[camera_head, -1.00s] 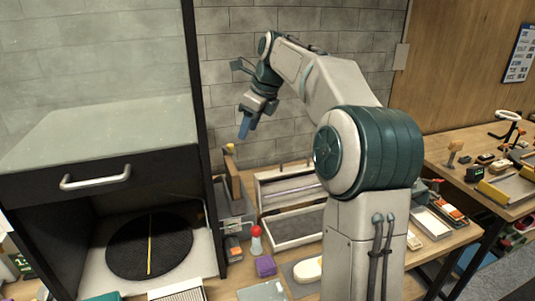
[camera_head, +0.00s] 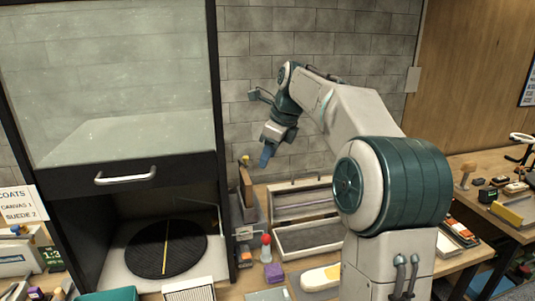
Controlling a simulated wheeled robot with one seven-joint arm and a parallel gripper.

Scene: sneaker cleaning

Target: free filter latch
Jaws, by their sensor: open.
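My gripper (camera_head: 266,156), with blue fingers pointing down, hangs open in front of the grey brick wall. In the picture it is just above and to the right of an upright brown panel (camera_head: 246,187) with a yellow knob (camera_head: 245,160) at its top. The panel stands at a grey unit (camera_head: 238,212) beside the dark cabinet's right side. The gripper appears apart from it, though depth is hard to judge. I cannot tell which part is the filter latch. A white pleated block (camera_head: 190,290), possibly a filter, lies at the front edge of the view.
The dark cabinet (camera_head: 30,172) has a raised glass front and a round black turntable (camera_head: 185,250) inside. An open tray case (camera_head: 310,237), a red-topped bottle (camera_head: 266,241) and a purple block (camera_head: 273,273) crowd the bench right of it. The air around my gripper is clear.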

